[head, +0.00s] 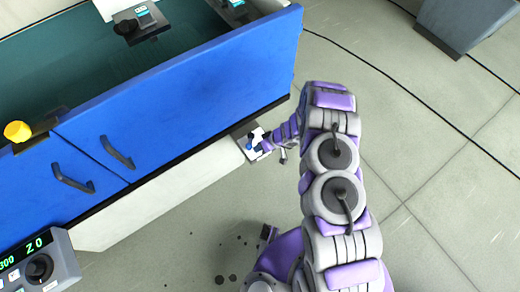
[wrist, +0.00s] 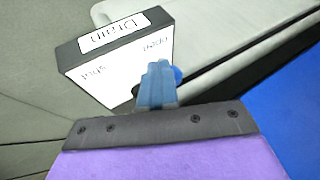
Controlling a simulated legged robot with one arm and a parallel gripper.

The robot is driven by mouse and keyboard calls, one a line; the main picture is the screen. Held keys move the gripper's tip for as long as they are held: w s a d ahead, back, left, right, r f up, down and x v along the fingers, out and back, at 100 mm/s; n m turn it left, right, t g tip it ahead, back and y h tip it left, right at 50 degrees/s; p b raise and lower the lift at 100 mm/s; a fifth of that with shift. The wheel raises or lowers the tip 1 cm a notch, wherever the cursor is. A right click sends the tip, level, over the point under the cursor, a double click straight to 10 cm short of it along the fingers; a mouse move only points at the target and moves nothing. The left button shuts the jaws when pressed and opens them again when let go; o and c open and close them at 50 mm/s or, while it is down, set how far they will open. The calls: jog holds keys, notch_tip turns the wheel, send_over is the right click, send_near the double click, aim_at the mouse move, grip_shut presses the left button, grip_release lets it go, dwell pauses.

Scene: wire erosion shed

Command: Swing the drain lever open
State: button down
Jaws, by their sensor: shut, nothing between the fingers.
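The drain box (wrist: 128,28) is dark with a "Drain" label on top. Its white front face (wrist: 95,78) carries the words "shut" on the left and "open" on the right in the wrist view. My gripper (wrist: 156,68) is shut and empty, its light blue fingers in front of the lower right of this face. A brighter blue piece (wrist: 179,75), perhaps the lever's knob, shows just right of the fingertips. The rest of the lever is hidden, and I cannot tell whether the fingers touch it. In the head view the box (head: 243,131) sits low at the blue cabinet's right end.
The blue cabinet (head: 190,90) with dark handles stands along the left, above a pale base (head: 150,195). A control panel (head: 40,262) with a dark knob is at bottom left. Cables cross the grey floor, which is open on the right. A grey bin-like block (head: 462,25) stands at top right.

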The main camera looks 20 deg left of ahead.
jog(key=shift+s+a, duration=0.15)
jog(key=shift+a, duration=0.05)
jog(key=shift+s+a+f+b, duration=0.1)
jog(key=shift+s+b, duration=0.05)
jog(key=shift+b, duration=0.55)
jog(key=shift+s, duration=0.1)
jog(key=shift+s+a+r+b, duration=0.1)
jog(key=shift+a+r+b, duration=0.15)
jog(key=shift+b, duration=0.05)
